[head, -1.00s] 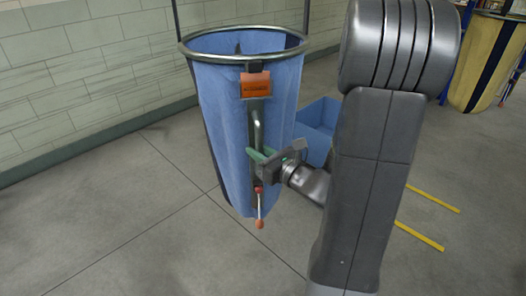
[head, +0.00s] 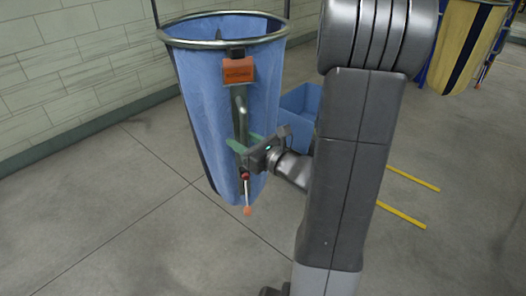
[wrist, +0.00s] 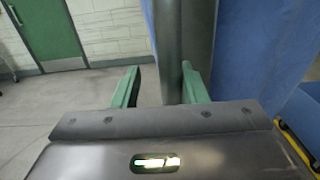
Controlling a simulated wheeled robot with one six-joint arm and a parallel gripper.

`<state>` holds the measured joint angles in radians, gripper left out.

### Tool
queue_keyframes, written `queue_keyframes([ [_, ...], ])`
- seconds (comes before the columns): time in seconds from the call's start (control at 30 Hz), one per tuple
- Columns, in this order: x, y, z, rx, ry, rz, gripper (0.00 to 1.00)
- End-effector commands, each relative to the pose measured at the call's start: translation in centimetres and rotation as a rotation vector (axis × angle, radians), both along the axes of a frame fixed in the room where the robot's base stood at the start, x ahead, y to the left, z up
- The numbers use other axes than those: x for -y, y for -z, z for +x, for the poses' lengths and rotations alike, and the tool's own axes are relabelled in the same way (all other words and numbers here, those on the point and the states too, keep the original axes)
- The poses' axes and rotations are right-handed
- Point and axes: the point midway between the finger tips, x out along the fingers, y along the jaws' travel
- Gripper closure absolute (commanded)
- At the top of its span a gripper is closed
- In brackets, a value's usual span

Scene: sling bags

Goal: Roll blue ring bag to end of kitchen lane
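The blue ring bag (head: 201,95) hangs open below a metal ring (head: 165,40) in the head view. A small lever (head: 246,190) with an orange end hangs below the handle. My gripper (head: 243,145) is at the handle's lower part. In the wrist view my gripper (wrist: 160,86) has its two green fingers apart. A grey upright bar (wrist: 168,50) stands between them, close to the right finger; contact is unclear. Blue cloth (wrist: 262,65) fills the right side.
A blue bin (head: 300,108) stands behind the bag. Yellow floor lines (head: 402,214) lie to the right. A yellow and dark bag (head: 462,45) hangs at the far right. A pale block wall (head: 75,60) runs along the left. The wrist view shows a green door (wrist: 52,35). The front-left floor is clear.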

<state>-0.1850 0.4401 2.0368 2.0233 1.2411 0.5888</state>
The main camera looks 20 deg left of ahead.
Motion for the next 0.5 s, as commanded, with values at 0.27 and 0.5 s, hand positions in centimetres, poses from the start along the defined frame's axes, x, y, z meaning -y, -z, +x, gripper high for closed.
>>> queue_keyframes([
  [0.27,4.3,0.0,-1.6,0.002,0.005,-0.001,0.61],
  [0.5,7.7,0.0,-2.9,0.001,0.004,-0.001,0.61],
])
